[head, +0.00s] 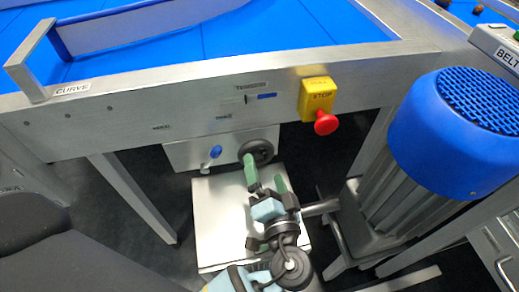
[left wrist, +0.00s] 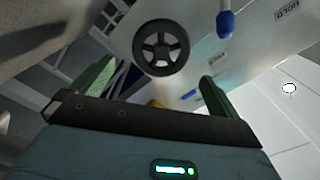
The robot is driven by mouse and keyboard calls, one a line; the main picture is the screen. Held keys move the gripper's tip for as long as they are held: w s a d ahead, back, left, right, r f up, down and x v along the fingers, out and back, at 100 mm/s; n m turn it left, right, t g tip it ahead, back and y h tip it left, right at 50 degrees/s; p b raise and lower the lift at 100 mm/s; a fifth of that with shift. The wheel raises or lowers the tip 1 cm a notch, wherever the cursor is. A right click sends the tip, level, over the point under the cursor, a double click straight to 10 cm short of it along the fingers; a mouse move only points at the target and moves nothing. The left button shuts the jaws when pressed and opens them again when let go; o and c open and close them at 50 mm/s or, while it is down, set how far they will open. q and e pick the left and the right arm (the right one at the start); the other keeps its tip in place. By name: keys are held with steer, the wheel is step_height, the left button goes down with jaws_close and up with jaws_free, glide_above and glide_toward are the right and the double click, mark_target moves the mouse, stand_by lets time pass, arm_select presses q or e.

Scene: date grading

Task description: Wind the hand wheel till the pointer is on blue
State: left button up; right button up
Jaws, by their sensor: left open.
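The black hand wheel (head: 262,150) is on a grey box under the conveyor's side rail. In the left wrist view the spoked hand wheel (left wrist: 161,47) lies ahead of my fingers. The tension scale (head: 267,96) has a blue stretch at its right and a paler stretch at its left. A small dark mark, perhaps the pointer, seems to be left of the blue; it is too small to be sure. My left gripper (head: 266,172) is open with green fingers, close below the wheel. In the wrist view my left gripper (left wrist: 157,82) has nothing between its fingers.
A blue-tipped lever (head: 215,152) sits just left of the wheel. A red stop button (head: 325,122) on a yellow box is at the upper right. A large blue-capped motor (head: 445,130) stands right. A pale plate (head: 218,225) lies below.

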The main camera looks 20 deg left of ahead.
mark_target(260, 155)
arm_select(q)
steer(key=x, duration=0.6)
steer(key=shift+w+a, duration=0.25)
steer(key=shift+w, duration=0.05)
steer(key=c, duration=1)
